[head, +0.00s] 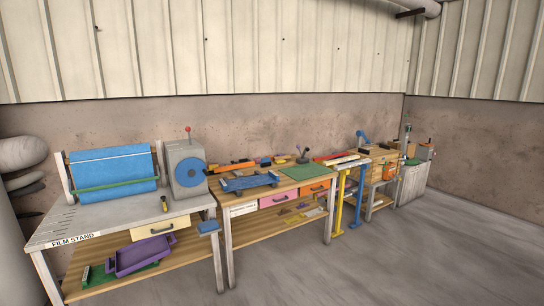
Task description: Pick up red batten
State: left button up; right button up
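A thin red strip (330,157), which looks like the red batten, lies near the right end of the middle workbench (245,186). It lies beside paler long pieces, above a yellow stand (337,205) and a blue stand (356,198). It is small and far off, so I cannot tell exactly what it rests on. Neither of my grippers is in view.
The front left bench (120,216) carries a blue roll (112,175) and a grey machine (187,170). A purple tray (138,256) is on its lower shelf. A green mat (302,172) lies on the middle bench. The floor (400,255) in front is clear.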

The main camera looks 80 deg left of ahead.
aim_at(321, 158)
jog(key=j+u, duration=0.1)
jog(key=u, duration=2.35)
jog(key=i+l, duration=0.15)
jog(key=i, duration=0.45)
jog(key=i+l, duration=0.15)
jog(key=i, duration=0.4)
jog(key=i+l, duration=0.15)
jog(key=i, duration=0.45)
jog(key=i+l, duration=0.15)
jog(key=i, duration=0.45)
jog(key=i+l, duration=0.15)
jog(key=i, duration=0.4)
jog(key=i+j+z, duration=0.1)
jog(key=i, duration=1.5)
jog(key=u, duration=0.55)
jog(key=i+l+u, duration=0.2)
jog(key=l+u, duration=0.25)
jog(key=i+l+u, duration=0.1)
jog(key=l+u, duration=0.3)
jog(key=l, duration=0.2)
jog(key=l+u, duration=0.45)
jog(key=l, duration=0.15)
jog(key=i, duration=0.05)
